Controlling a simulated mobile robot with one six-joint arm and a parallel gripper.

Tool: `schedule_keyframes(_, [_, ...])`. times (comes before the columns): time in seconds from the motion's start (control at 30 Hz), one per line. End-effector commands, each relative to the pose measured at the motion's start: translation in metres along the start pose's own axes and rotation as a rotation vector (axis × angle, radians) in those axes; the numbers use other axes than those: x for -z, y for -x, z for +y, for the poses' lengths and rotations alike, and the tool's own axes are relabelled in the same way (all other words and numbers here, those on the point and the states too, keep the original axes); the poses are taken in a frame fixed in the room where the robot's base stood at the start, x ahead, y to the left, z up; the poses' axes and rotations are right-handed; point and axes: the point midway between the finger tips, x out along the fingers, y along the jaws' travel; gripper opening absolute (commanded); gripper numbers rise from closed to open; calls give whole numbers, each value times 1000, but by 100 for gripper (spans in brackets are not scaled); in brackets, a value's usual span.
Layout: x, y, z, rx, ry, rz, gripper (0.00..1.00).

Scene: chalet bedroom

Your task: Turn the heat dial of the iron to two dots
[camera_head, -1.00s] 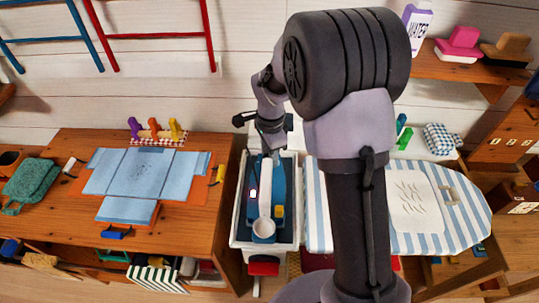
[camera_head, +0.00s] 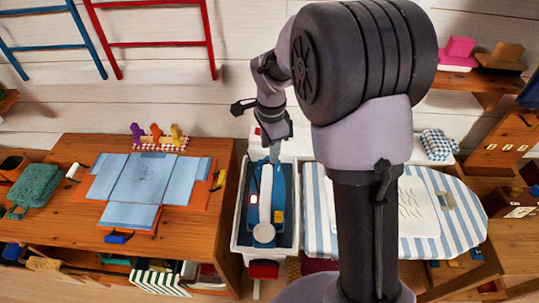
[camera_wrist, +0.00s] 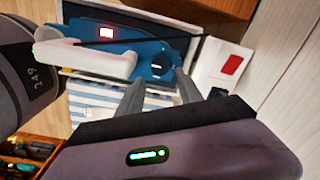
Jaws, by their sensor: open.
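The blue iron (camera_head: 281,205) with its white handle (camera_head: 265,205) lies in a white-rimmed tray (camera_head: 237,225) in the head view. In the wrist view the iron (camera_wrist: 183,43) shows its white handle (camera_wrist: 85,57), a lit red-and-white indicator (camera_wrist: 106,33) and a round dark dial (camera_wrist: 160,66) with a pale mark. The dial's dots are too small to read. My gripper (camera_wrist: 160,78) is open and empty, its two fingers on either side of the dial in the picture, apparently above it. In the head view my gripper (camera_head: 274,152) is over the iron's far end.
A striped ironing board (camera_head: 320,220) stands right of the tray, partly behind my arm. A wooden table (camera_head: 220,190) with a folded blue cloth (camera_head: 143,180) is at left. A white surface with a red patch (camera_wrist: 232,65) lies beside the tray.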

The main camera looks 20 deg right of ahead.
Motion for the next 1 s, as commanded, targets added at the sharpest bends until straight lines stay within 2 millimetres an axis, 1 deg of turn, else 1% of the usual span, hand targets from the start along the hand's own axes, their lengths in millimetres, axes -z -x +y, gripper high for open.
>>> schedule_keyframes(0.03, [0, 24, -1, 5, 0, 1, 43])
schedule_keyframes(0.1, [0, 47, -1, 4, 0, 0, 43])
schedule_keyframes(0.2, [0, 75, -1, 3, -1, 0, 43])
schedule_keyframes(0.33, [0, 99, -1, 2, 0, 0, 43])
schedule_keyframes(0.4, [0, 106, 0, 1, 0, 1, 43])
schedule_keyframes(0.5, [0, 109, 0, -1, -1, 0, 43])
schedule_keyframes(0.9, [0, 109, 0, 1, 2, 0, 43])
schedule_keyframes(0.97, [-2, 115, 6, 17, 29, -2, 43])
schedule_keyframes(1.0, [-6, 124, 15, 41, 72, -5, 43])
